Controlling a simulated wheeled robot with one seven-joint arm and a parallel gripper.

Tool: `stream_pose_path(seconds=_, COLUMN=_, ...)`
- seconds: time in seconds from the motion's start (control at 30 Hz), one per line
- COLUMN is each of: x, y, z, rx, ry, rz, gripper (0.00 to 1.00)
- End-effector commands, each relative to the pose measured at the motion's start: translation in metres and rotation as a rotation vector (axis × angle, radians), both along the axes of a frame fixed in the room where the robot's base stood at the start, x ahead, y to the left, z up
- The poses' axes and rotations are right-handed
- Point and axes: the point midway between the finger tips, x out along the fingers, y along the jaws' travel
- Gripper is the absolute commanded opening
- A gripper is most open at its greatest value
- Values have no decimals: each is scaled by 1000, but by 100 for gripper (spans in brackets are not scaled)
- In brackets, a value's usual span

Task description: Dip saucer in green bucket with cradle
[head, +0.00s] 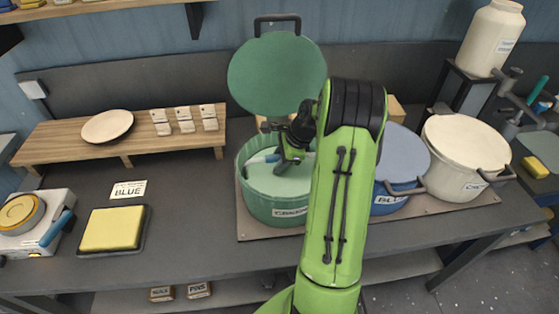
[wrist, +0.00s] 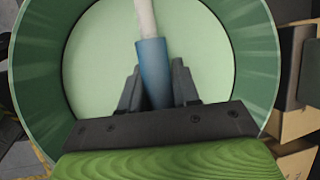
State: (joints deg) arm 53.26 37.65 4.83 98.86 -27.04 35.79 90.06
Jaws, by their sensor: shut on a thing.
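A pale saucer (head: 107,126) lies on the wooden rack at the left, away from my gripper. The green bucket (head: 273,212) is open and holds pale green liquid (head: 285,185); it also surrounds the wrist view (wrist: 245,45). My gripper (head: 281,160) is over the bucket's mouth. In the wrist view, my gripper (wrist: 156,75) is shut on the blue handle of a white-shafted tool (wrist: 152,60). The tool also shows at the bucket's left side in the head view (head: 262,159). Its far end is out of sight, so I cannot tell whether it is the cradle.
The green lid (head: 277,75) stands raised behind the bucket. A blue bucket (head: 404,160) and a cream bucket (head: 465,145), both lidded, stand to the right. The wooden rack (head: 70,150) carries several small labelled blocks. A yellow sponge pad (head: 112,229) lies at the front left.

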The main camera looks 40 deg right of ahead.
Motion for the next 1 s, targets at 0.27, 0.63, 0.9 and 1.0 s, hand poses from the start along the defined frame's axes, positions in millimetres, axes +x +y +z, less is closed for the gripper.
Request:
stream_pose_path(seconds=0.27, x=0, y=0, z=6, rx=-1, ry=-2, rz=0, gripper=0)
stream_pose_path(seconds=0.63, x=0, y=0, z=32, rx=-2, ry=-2, rz=1, gripper=0)
stream_pose_path(seconds=0.9, x=0, y=0, z=49, rx=-1, ry=-2, rz=0, gripper=0)
stream_pose_path(seconds=1.0, x=0, y=0, z=56, rx=-1, ry=-2, rz=0, gripper=0)
